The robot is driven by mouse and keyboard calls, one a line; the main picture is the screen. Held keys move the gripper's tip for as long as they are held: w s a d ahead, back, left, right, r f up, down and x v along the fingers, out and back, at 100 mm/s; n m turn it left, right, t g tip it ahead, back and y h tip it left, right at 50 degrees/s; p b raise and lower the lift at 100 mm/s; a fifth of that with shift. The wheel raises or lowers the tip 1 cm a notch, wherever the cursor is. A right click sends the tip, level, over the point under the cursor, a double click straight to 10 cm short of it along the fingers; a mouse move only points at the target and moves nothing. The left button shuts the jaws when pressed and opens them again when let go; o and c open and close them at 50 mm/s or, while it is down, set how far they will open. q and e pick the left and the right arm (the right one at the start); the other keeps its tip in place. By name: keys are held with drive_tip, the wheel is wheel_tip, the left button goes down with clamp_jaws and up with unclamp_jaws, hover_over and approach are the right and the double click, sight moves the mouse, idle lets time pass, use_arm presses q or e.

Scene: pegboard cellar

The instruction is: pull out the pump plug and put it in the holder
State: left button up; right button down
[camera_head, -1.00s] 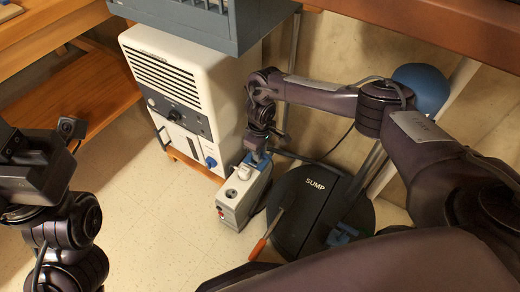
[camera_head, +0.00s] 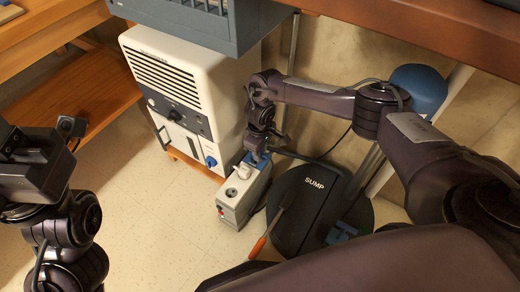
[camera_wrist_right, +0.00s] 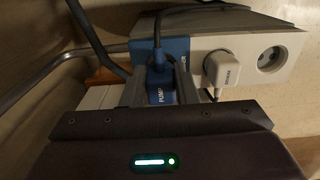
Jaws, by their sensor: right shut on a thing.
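The blue pump plug (camera_wrist_right: 160,86), labelled PUMP, sits between the two fingers of my right gripper (camera_wrist_right: 166,92), which is shut on it. Its dark cable rises from it in the right wrist view. The plug is at the blue end of a white and grey socket strip (camera_wrist_right: 268,82); I cannot tell whether it is still seated. In the head view my right gripper (camera_head: 256,158) is at the far end of the strip (camera_head: 236,204) on the floor. My left gripper (camera_head: 22,165) is at the left edge, its jaws unclear. I cannot clearly identify the holder.
A white plug (camera_wrist_right: 223,70) and an empty round socket (camera_wrist_right: 271,59) are beside the pump plug. A white appliance (camera_head: 180,85) stands behind left. A dark round SUMP lid (camera_head: 300,205) lies to the right, with an orange-handled tool (camera_head: 259,247) and a blue piece (camera_head: 341,233).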

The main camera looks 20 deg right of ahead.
drive_tip(key=shift+f, duration=1.15)
idle(1.9)
drive_tip(key=shift+p, duration=0.3)
idle(0.7)
drive_tip(key=c, duration=0.6)
unclamp_jaws()
drive_tip(key=shift+r, duration=0.1)
